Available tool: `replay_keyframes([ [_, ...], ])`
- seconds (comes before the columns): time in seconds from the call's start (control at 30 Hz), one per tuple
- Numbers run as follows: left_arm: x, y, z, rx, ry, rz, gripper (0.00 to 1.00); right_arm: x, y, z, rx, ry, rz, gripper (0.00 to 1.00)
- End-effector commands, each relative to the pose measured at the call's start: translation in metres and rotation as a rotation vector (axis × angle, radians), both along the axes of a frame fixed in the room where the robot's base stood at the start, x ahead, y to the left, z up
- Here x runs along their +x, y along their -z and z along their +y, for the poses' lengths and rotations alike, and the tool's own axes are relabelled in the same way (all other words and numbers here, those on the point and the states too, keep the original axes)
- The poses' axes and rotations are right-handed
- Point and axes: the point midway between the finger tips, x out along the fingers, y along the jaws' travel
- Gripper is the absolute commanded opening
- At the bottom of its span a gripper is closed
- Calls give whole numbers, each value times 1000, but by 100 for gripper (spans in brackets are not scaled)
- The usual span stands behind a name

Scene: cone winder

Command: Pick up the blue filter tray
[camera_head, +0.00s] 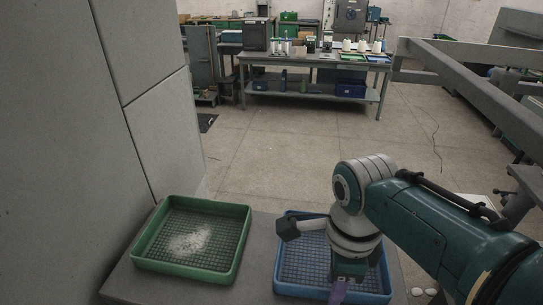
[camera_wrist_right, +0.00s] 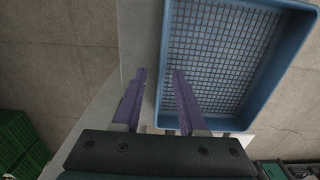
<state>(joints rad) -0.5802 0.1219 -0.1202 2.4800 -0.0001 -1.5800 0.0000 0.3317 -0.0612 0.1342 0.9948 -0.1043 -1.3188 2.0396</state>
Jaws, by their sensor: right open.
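The blue filter tray (camera_head: 303,262) lies on the grey surface at the bottom centre-right of the head view, partly hidden by my right arm. Its mesh floor looks empty where it shows. In the right wrist view the tray (camera_wrist_right: 225,60) fills the upper right. My right gripper (camera_wrist_right: 160,72) is open, with purple fingers on either side of the tray's left wall in that picture. I cannot tell whether they touch it. In the head view a purple finger of the right gripper (camera_head: 340,291) shows low over the tray. My left gripper is not in view.
A green tray (camera_head: 150,252) with white fluff in it lies left of the blue tray, with a gap between. A tall grey panel (camera_head: 90,130) stands at the left. A workbench (camera_head: 315,61) with cones stands farther back, beyond open floor. A grey rail (camera_head: 475,90) runs at the right.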

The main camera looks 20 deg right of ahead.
Motion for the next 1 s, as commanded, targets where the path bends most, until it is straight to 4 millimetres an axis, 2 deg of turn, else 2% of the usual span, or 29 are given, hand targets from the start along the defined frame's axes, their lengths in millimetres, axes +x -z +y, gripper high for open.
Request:
replay_keyframes([
  [0.07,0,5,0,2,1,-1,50,0,12,0,-1,0,2,41],
  [0.2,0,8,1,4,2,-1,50,0,21,0,0,0,0,41],
  [0.47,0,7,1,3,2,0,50,0,22,0,0,0,-1,41],
  [0.83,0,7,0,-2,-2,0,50,0,22,0,1,-1,-1,0],
  [1.0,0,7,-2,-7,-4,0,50,0,22,0,1,-1,-1,0],
])
